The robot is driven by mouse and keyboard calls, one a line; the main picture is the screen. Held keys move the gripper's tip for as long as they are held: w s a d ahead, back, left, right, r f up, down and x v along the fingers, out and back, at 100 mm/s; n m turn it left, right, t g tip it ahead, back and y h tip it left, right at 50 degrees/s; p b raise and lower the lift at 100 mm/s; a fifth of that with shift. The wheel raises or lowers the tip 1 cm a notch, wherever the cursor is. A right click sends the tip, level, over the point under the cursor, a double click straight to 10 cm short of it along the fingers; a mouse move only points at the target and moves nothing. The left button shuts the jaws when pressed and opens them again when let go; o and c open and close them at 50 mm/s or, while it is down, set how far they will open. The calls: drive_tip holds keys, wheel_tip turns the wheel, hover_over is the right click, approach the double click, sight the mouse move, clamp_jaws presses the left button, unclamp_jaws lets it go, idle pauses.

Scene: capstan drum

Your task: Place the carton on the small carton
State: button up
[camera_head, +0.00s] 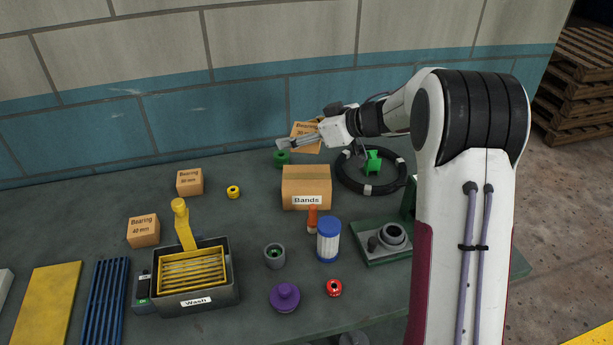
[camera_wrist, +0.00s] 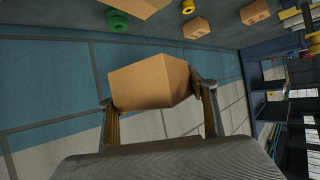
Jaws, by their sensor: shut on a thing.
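My gripper (camera_head: 296,142) is raised over the back of the bench. It is shut on a brown carton labelled "Bearing" (camera_head: 304,130), partly hidden by the gripper in the head view. In the wrist view this carton (camera_wrist: 150,82) sits between the two fingers, slightly tilted. Two other small cartons labelled "Bearing" stand on the bench: one at the back left (camera_head: 189,182) and one nearer the front left (camera_head: 143,231). They also show near the top of the wrist view, one nearer (camera_wrist: 196,28) and one farther (camera_wrist: 255,12). I cannot tell which one the task means.
A larger carton labelled "Bands" (camera_head: 306,188) stands in the middle, below my gripper. Around it are a green spool (camera_head: 281,158), a yellow piece (camera_head: 233,192), an orange bottle (camera_head: 312,219) and a black ring (camera_head: 371,187). A wash tray (camera_head: 197,302) is front left. The wall is close behind.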

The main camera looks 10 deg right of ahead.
hover_over(298, 174)
drive_tip(key=shift+w+f, duration=0.1)
drive_tip(key=shift+f, duration=3.05)
drive_tip(key=shift+f, duration=1.9)
drive_tip(key=shift+f, duration=0.1)
drive_tip(key=o, duration=1.3)
drive_tip(key=shift+c, duration=0.2)
